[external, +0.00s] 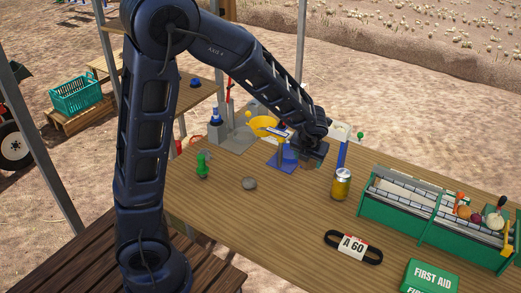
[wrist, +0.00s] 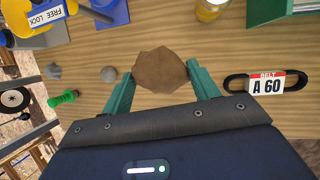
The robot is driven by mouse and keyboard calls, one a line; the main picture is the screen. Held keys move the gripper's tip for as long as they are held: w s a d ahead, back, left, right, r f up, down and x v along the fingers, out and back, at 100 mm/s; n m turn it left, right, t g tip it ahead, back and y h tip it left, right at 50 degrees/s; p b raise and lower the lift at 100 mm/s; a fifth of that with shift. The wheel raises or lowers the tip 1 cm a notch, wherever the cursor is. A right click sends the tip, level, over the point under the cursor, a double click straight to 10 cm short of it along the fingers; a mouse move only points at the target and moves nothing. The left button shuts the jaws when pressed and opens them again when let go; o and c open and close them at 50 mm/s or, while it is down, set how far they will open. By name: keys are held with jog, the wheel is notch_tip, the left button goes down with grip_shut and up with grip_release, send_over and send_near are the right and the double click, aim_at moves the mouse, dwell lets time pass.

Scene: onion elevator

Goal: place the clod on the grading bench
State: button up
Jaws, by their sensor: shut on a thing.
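My gripper (wrist: 162,82) is shut on the clod (wrist: 160,68), a brown, rough, angular lump held between two green fingers. In the external view my gripper (external: 313,160) is low over the wooden bench top (external: 285,225), beside a blue stand and behind the yellow can. The clod is mostly hidden there by the gripper. I cannot tell whether the clod touches the wood. The same planked top shows under the clod in the wrist view (wrist: 230,120).
The can (external: 341,184), a black belt tagged A 60 (external: 353,245), a green first aid box (external: 430,276) and a green roller rack with vegetables (external: 420,215) stand to the right. A grey stone (external: 249,183) and green item (external: 203,166) lie left. The front middle is clear.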

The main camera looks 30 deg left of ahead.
jog(key=shift+r, duration=0.15)
notch_tip(320, 180, down, 20)
jog(key=shift+f, duration=0.1)
dwell(1.2)
jog(key=o, duration=1.3)
jog(key=shift+o, duration=0.3)
